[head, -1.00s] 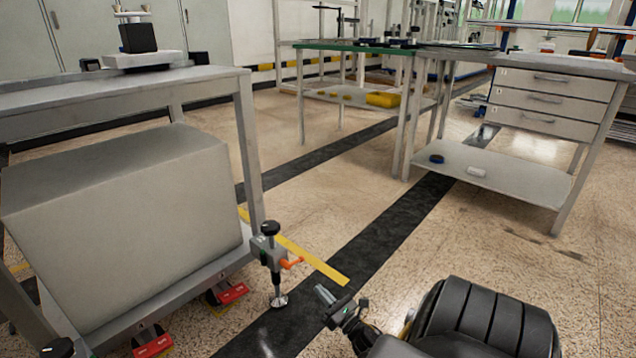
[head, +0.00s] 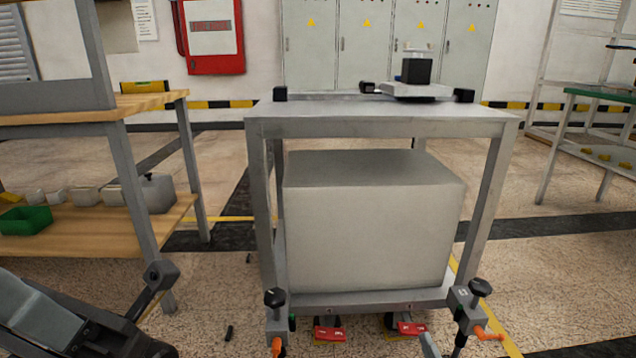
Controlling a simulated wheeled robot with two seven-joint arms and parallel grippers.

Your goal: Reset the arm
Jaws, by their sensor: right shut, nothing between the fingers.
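Only the tip of my right gripper (head: 430,346) shows, as a small grey piece at the bottom edge right of centre. It is shut with nothing in it, in front of the grey cart's lower right corner. The rest of my right arm is below the picture. Dark links of my left arm (head: 85,325) show at the bottom left; no left fingers can be made out.
A grey cart (head: 375,128) with a large grey box (head: 375,225) on its lower shelf stands close ahead. Its corner clamps (head: 470,305) stick out near the right gripper. A wooden-topped bench (head: 150,103) stands at left.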

